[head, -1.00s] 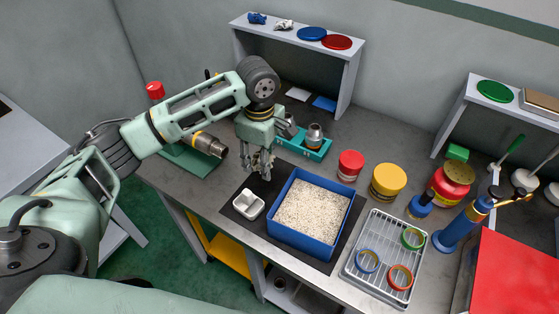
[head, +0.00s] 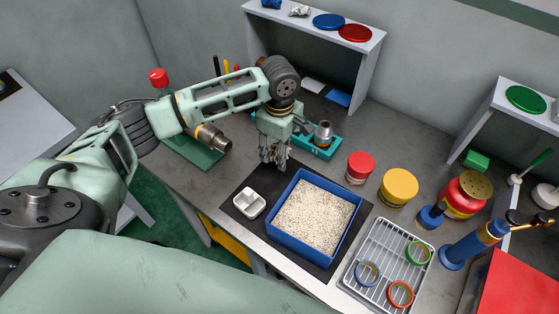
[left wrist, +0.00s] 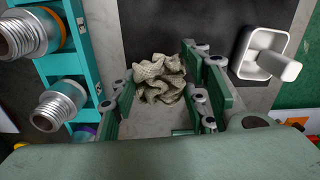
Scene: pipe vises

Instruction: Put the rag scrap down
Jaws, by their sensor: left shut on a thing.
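The rag scrap (left wrist: 160,78) is a crumpled, grey-beige cloth in the left wrist view, between the fingers of my left gripper (left wrist: 163,92). In the head view my left gripper (head: 274,161) points down above the bench, behind the blue box (head: 299,251) and in front of the teal holder (head: 322,153). It is shut on the rag scrap. The scrap is hard to make out in the head view. I cannot tell how high it is above the surface. My right gripper is not in view.
Red (head: 360,166) and yellow (head: 399,186) lidded jars stand to the right. A wire rack (head: 391,241) holds coloured rings.

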